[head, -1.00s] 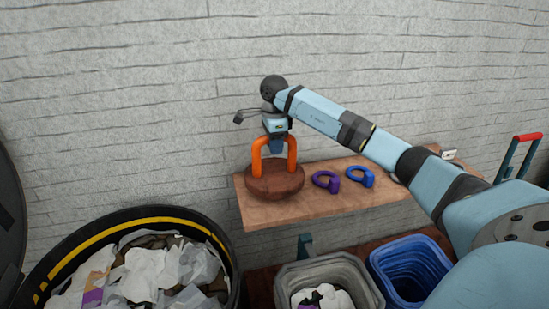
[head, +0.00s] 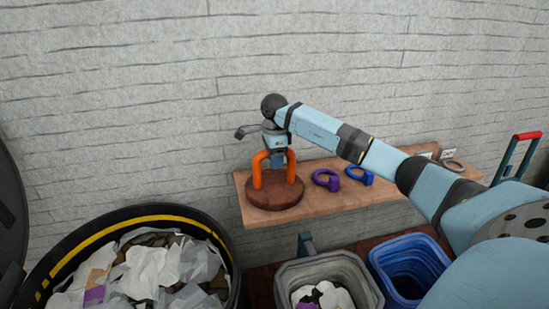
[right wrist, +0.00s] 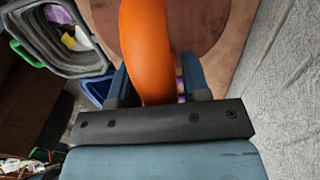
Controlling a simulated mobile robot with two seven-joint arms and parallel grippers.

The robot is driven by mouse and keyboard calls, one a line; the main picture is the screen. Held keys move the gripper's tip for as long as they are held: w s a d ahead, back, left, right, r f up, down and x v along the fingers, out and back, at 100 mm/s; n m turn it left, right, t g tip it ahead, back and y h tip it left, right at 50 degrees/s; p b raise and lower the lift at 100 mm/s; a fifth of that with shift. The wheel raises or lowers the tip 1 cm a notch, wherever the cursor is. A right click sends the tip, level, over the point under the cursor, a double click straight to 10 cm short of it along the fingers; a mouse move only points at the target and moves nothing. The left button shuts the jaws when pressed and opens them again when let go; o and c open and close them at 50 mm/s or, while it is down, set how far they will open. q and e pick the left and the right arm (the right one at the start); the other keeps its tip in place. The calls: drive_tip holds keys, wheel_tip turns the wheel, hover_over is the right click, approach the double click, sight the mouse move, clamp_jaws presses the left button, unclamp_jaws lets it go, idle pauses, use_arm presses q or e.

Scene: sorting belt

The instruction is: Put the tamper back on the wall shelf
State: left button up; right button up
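The tamper (head: 275,195), a round brown disc with an orange arched handle, sits upright on the left end of the wooden wall shelf (head: 320,209). My right gripper (head: 277,160) is at the top of the handle. In the right wrist view the orange handle (right wrist: 146,45) passes between the two blue fingers (right wrist: 158,80). A narrow gap shows between the handle and the right-hand finger, so the fingers look open around it. The far side of the grip is hidden. My left gripper is not in view.
A purple ring (head: 322,181) and a blue ring (head: 357,175) lie just right of the tamper, and a grey ring (head: 452,167) farther right. Below stand a grey bin (head: 368,282), a blue bin (head: 421,285) and a large black, yellow-striped container (head: 105,232) of waste.

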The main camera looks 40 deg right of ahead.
drive_tip(key=shift+o, duration=0.7)
drive_tip(key=shift+r, duration=0.15)
wheel_tip(320, 180, up, 12)
drive_tip(key=shift+r+b, duration=0.1)
drive_tip(key=shift+b, duration=0.75)
